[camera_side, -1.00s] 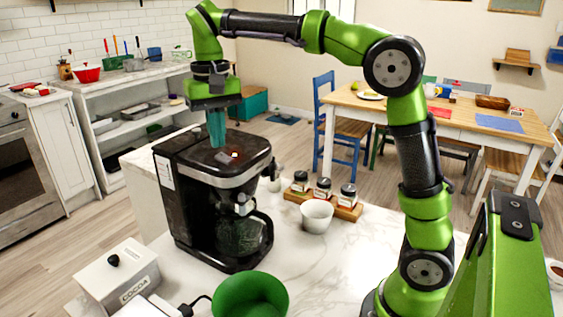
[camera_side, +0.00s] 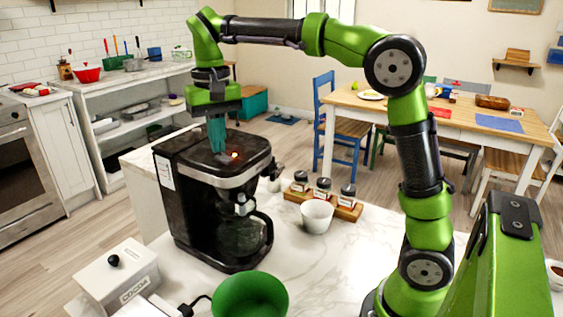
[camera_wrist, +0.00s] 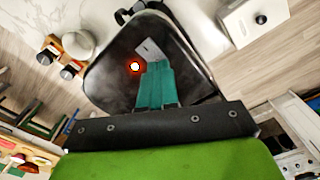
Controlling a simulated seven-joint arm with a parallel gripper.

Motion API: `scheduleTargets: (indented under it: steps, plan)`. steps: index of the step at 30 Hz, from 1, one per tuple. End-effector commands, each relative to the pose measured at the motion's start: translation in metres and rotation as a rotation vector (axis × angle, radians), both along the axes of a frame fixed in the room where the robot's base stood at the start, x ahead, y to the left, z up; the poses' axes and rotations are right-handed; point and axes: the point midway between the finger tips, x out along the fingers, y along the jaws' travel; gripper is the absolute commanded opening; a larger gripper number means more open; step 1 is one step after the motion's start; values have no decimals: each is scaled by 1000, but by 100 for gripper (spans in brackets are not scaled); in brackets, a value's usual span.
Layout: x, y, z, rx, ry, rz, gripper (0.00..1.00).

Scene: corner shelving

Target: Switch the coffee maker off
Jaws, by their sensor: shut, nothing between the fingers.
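The black coffee maker (camera_side: 212,200) stands upright on the white marble counter, with a glass carafe (camera_side: 240,235) in its front. A red light (camera_side: 235,155) glows on its top; it also shows in the wrist view (camera_wrist: 134,67). Beside the light, the wrist view shows a small grey switch plate (camera_wrist: 149,48). My gripper (camera_side: 218,150) points straight down over the top, left of the light in the side view. Its teal fingers (camera_wrist: 158,66) are shut and empty, with the tips at or just above the plate. I cannot tell whether they touch it.
A white bowl (camera_side: 316,215) and a wooden rack of jars (camera_side: 348,211) stand to the right of the machine. A green bowl (camera_side: 250,297) and a white cocoa box (camera_side: 118,275) are in front. Open marble lies around the bowls.

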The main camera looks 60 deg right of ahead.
Motion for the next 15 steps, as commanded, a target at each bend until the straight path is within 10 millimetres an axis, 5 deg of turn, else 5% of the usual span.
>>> scheduleTargets:
  steps: [15]
  plan:
    - [0, 0, -8, 1, 0, 0, 0]
